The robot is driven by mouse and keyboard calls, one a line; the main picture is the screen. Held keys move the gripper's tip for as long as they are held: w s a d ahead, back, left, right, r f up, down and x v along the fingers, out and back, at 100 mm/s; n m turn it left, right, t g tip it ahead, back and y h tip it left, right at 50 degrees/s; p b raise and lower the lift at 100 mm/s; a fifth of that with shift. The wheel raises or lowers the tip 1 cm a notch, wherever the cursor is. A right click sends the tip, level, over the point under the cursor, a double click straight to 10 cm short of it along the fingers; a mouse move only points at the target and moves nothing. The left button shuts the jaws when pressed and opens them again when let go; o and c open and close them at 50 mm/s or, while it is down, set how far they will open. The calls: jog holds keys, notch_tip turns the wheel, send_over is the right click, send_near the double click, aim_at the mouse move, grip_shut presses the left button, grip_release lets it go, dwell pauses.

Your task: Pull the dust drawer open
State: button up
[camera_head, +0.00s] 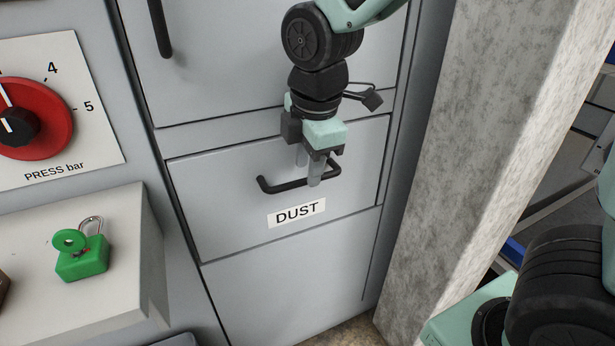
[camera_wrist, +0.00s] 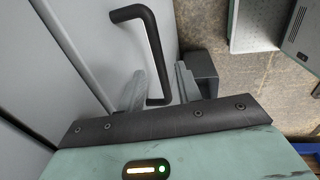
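The dust drawer (camera_head: 225,223) is a grey front in the cabinet, with a white DUST label (camera_head: 297,212). It looks flush with the cabinet face. Its black bar handle (camera_head: 285,186) runs across the front above the label. My gripper (camera_head: 308,175) is at the right half of the handle, fingers pointing down. In the wrist view, the handle (camera_wrist: 152,50) passes between the two parted fingers of my gripper (camera_wrist: 160,85). A gap shows on each side of the bar, so the fingers look open and not clamped. The drawer's inside is hidden.
Another grey front (camera_head: 220,60) with a black handle (camera_head: 160,28) is above. A red dial (camera_head: 45,125) is on the left panel. A green padlock (camera_head: 82,262) sits on a pale box (camera_head: 130,290). A concrete pillar (camera_head: 470,150) stands close on the right.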

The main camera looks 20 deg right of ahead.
jog(key=shift+w+f, duration=0.15)
jog(key=shift+f, duration=0.65)
